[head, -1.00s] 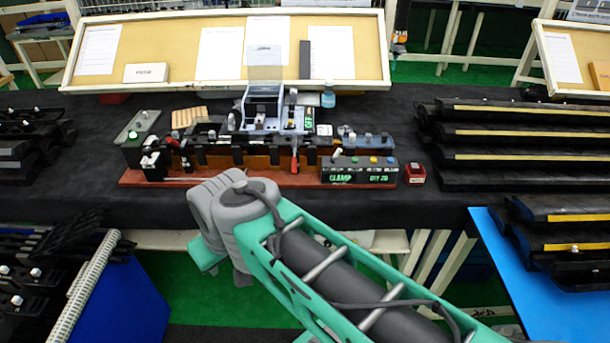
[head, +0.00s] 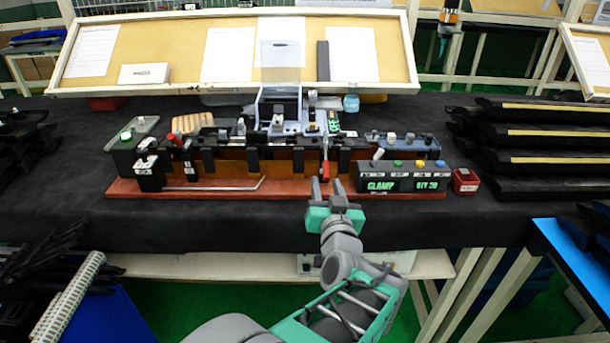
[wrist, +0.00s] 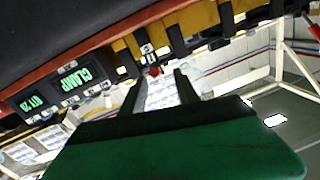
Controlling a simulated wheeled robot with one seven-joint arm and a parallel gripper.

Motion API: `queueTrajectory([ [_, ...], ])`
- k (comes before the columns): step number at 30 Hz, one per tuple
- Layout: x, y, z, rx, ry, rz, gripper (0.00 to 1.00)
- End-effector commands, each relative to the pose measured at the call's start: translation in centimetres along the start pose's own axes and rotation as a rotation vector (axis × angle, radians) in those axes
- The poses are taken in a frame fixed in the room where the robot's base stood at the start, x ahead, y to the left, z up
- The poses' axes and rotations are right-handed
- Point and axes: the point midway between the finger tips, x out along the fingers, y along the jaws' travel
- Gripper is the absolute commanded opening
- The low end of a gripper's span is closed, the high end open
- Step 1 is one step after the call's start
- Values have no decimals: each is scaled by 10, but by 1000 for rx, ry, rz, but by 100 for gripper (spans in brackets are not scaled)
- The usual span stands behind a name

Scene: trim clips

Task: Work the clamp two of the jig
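The jig stands on a red-brown base board (head: 215,190) on the dark table. A clamp with an upright lever and red handle (head: 325,168) is at its right front, just left of the display box. Another red-tipped handle (head: 174,139) is at its left end. I cannot read which clamp is number two. My gripper (head: 327,184) is open and empty, its fingers pointing at the jig just below the right clamp's red handle. In the wrist view, the red handle tip (wrist: 154,72) shows between and beyond the spread fingers (wrist: 162,82).
The display box (head: 400,182) reads CLAMP and QTY 20, with coloured buttons on top. A small red box (head: 465,181) sits at its right. Dark stacked trim parts (head: 545,135) fill the table's right. Bare table cloth (head: 200,222) lies in front of the jig.

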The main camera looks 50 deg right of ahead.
Motion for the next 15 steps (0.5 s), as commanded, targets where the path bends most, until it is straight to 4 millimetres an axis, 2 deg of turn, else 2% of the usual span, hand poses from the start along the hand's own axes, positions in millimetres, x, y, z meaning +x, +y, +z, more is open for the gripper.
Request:
queueTrajectory([
  [1,0,7,1,3,19,15,37],
  [4,9,8,-5,5,25,16,37],
  [12,60,5,-5,3,20,9,37],
  [15,72,6,-5,3,21,11,37],
])
